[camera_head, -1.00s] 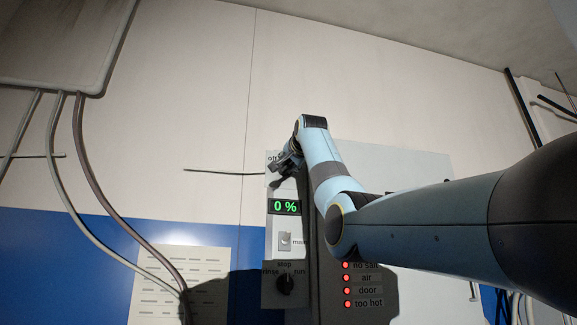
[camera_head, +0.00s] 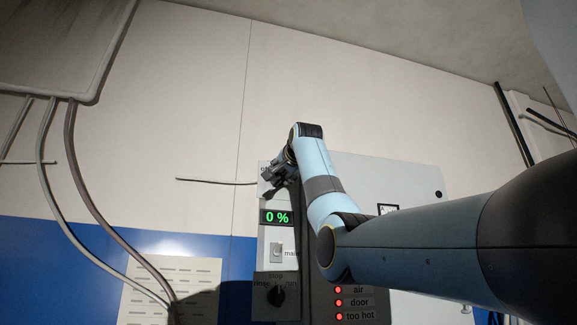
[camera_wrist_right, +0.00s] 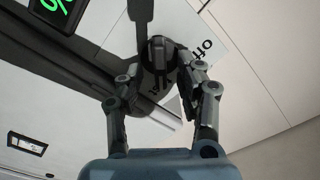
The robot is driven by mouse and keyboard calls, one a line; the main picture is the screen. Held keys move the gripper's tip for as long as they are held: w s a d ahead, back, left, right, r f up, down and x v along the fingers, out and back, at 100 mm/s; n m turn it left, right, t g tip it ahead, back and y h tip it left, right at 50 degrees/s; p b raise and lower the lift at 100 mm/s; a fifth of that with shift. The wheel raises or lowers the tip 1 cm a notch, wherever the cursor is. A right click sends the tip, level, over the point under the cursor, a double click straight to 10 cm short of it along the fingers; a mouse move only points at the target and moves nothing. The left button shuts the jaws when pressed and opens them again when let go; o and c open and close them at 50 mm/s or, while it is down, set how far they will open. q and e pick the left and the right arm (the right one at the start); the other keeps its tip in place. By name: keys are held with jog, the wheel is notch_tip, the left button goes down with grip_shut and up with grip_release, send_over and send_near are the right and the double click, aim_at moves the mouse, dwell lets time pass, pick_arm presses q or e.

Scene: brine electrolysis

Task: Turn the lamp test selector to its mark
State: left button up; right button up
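A dark round selector knob (camera_wrist_right: 158,50) with a raised grip bar sits on a pale plate in the right wrist view. The word "off" is printed beside it; other lettering is partly covered. My right gripper (camera_wrist_right: 160,76) has its two fingers spread, one on each side of the knob in that picture. I cannot tell whether they touch it. In the head view my right gripper (camera_head: 272,182) is at the upper part of the control panel (camera_head: 265,250) and hides the knob there. My left gripper is not in view.
Red lamps (camera_head: 338,303) are at the lower right. A grey cabinet face (camera_head: 405,190) stands behind my right arm. Pipes (camera_head: 85,185) run down the left wall.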

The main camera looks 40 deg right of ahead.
jog(key=v, duration=1)
jog(key=shift+s, duration=0.2)
